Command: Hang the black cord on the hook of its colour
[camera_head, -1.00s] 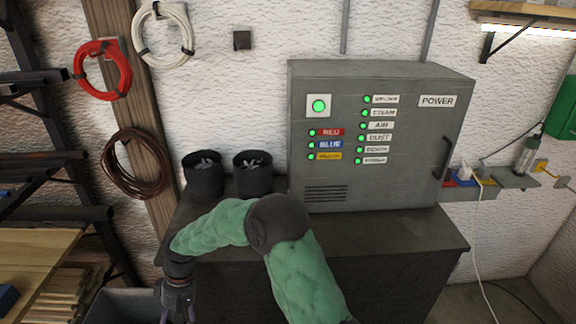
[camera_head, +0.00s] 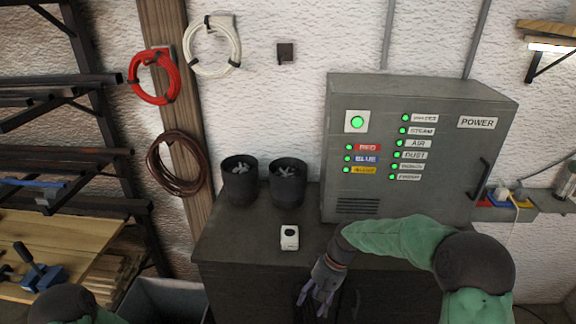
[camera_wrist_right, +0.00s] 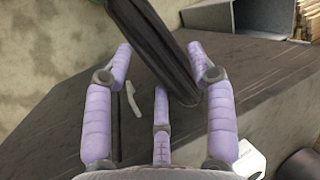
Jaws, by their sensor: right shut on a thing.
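The black cord (camera_wrist_right: 152,42) is a dark bundle that runs between the fingers of my right gripper (camera_wrist_right: 160,95) in the right wrist view. My right gripper (camera_head: 320,292) is shut on it, low in front of the dark cabinet in the head view. There the cord is hard to tell from the dark cabinet front. A small dark square hook plate (camera_head: 285,53) is on the white wall, right of the white cord, with nothing hanging on it. My left gripper is out of view; only part of that arm shows at the bottom left.
Red cord (camera_head: 133,90), white cord (camera_head: 190,60) and brown cord (camera_head: 151,165) hang at the left. Two black pots (camera_head: 240,186) and a small white box (camera_head: 289,242) stand on the dark cabinet (camera_head: 235,238). The grey power box (camera_head: 430,190) stands at right.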

